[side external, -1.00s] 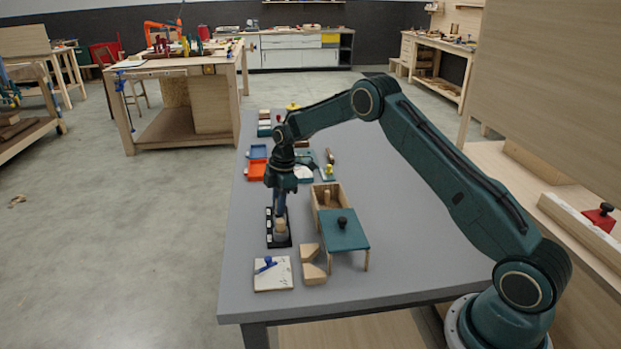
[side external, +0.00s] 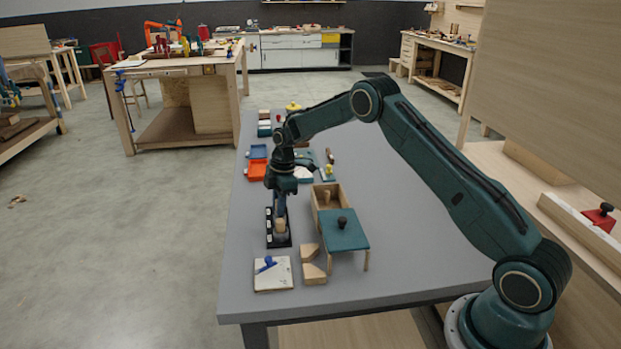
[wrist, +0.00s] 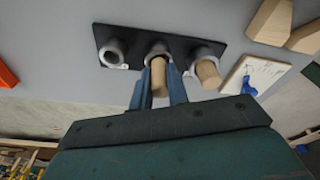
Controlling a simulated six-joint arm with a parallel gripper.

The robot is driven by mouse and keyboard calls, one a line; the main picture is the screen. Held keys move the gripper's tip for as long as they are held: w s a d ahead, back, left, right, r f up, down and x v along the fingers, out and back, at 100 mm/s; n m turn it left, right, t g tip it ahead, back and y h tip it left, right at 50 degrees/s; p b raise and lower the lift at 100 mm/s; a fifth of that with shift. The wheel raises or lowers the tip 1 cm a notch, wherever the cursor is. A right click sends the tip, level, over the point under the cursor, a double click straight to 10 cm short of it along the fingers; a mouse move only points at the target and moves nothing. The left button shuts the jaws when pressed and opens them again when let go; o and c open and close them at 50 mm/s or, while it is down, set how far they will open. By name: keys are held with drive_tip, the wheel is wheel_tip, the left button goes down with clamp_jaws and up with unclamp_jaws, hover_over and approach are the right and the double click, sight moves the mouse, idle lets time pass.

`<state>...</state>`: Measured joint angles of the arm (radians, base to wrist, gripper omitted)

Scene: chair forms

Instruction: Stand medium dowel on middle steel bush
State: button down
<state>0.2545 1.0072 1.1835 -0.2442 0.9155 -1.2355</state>
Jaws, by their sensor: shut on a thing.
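The black plate (wrist: 119,62) carries three steel bushes in a row, and the plate also shows in the side view (side external: 269,240). My gripper (wrist: 160,88) is shut on a light wooden dowel (wrist: 159,74), one blue finger on each side. The held dowel lines up with the middle steel bush (wrist: 157,47), its far end overlapping the bush's near rim. I cannot tell if it touches or sits in it. The left bush (wrist: 113,50) is empty. Another dowel (wrist: 208,74) stands in the right bush (wrist: 203,54). In the side view my gripper (side external: 281,207) points down over the plate.
A white pad (side external: 262,279) with a blue item lies in front of the plate. Wooden blocks (side external: 312,263) and a wooden box (side external: 326,193) with a teal-topped stand (side external: 342,236) are close on the right. Orange and blue trays (side external: 257,169) lie behind.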

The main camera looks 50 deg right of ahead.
drive_tip(key=shift+f, duration=0.5)
idle(0.3)
drive_tip(key=shift+r, duration=0.85)
idle(4.4)
drive_tip(key=shift+f, duration=0.6)
idle(1.3)
